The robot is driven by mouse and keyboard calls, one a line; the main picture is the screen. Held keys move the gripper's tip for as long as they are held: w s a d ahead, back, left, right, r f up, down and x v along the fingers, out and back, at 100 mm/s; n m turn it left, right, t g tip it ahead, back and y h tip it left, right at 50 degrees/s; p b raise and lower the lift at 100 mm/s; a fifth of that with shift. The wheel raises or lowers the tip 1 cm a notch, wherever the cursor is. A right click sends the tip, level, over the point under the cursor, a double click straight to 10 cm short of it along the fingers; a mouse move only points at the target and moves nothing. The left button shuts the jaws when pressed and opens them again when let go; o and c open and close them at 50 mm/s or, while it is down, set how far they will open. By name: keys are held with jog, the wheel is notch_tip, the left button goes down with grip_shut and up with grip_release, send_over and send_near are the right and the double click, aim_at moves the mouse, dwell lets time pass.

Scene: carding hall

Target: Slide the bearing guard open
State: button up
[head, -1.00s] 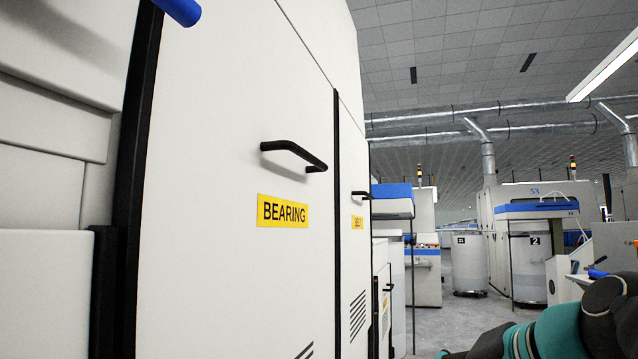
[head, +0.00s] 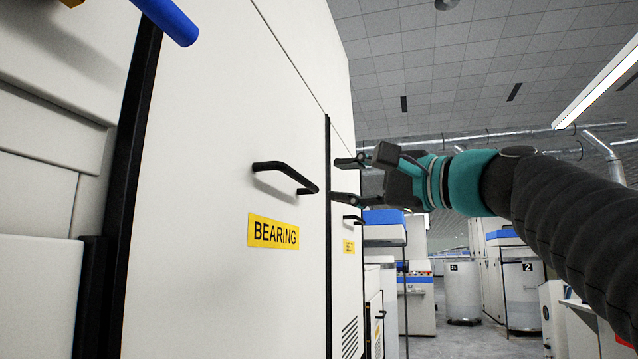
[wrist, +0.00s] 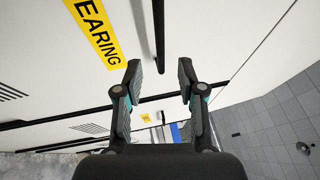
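The bearing guard (head: 225,120) is a tall white panel on the left with a yellow BEARING label (head: 272,232). A black bar handle (head: 287,174) stands out from it above the label. Black strips border the panel on both sides. My gripper (head: 342,180) is open and empty, to the right of the handle and apart from it. In the wrist view the gripper (wrist: 160,70) has its fingers spread, with the handle (wrist: 159,35) beyond the tips and roughly in line with the gap. The label (wrist: 95,30) lies left of it there.
A second white panel (head: 345,270) with its own handle (head: 353,219) and yellow label follows on the right. A blue bar (head: 168,20) juts out at upper left. Other machines and a white can (head: 462,290) stand farther back, with grey floor between.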

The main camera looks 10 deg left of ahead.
aim_at(304, 180)
jog(key=p+x, duration=0.2)
jog(key=x, duration=0.8)
grip_shut()
